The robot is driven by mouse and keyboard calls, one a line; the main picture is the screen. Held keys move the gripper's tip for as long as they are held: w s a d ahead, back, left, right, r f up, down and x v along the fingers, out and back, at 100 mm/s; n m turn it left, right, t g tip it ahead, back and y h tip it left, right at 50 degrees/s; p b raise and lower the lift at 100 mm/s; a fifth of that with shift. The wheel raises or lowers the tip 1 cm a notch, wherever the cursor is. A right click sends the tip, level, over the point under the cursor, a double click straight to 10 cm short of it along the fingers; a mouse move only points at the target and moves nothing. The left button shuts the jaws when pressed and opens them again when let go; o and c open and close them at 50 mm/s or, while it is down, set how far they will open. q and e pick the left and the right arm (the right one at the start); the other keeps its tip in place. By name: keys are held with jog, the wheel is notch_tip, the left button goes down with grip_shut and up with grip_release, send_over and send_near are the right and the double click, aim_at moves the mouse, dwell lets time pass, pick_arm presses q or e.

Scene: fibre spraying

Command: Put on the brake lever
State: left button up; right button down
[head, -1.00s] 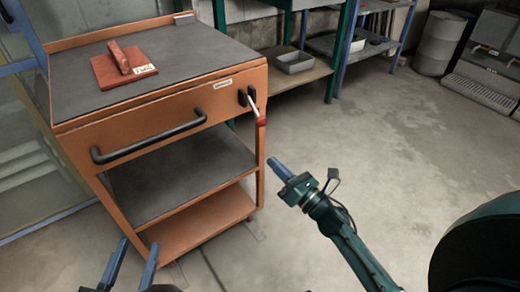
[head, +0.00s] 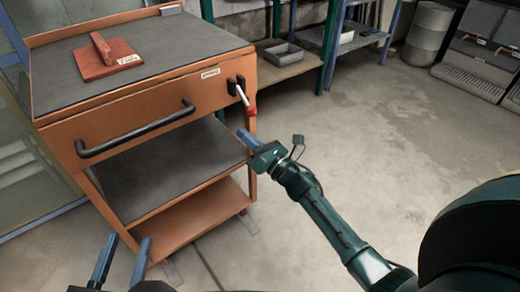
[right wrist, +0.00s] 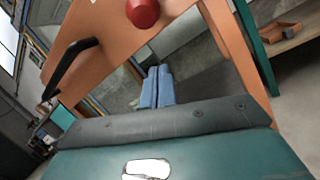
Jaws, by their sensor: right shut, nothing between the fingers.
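The brake lever (head: 244,95) is on the front right of an orange cart (head: 160,92). It has a pale shaft, a red knob at its lower end and a dark mount. The red knob (right wrist: 142,12) also shows at the top of the right wrist view. My right gripper (head: 243,134) is shut and empty, a little below the knob and apart from it. Its blue fingers (right wrist: 157,85) lie together in the right wrist view. My left gripper (head: 122,258) is open and empty at the bottom left, in front of the cart's lower shelf.
The cart has a black handle (head: 135,132) across its front and a red wooden float (head: 106,55) on its dark top. Green shelving with a grey bin (head: 283,54) stands behind. The concrete floor to the right is clear.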

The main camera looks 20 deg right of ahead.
aim_at(245, 100)
pick_arm(q)
jog(key=shift+s+p, duration=0.1)
jog(key=shift+p, duration=0.3)
pick_arm(e)
jog(key=r, duration=0.1)
jog(key=d+r, duration=0.1)
jog(key=r, duration=0.1)
jog(key=shift+w+d+r, duration=0.2)
jog(key=shift+d+r, duration=0.05)
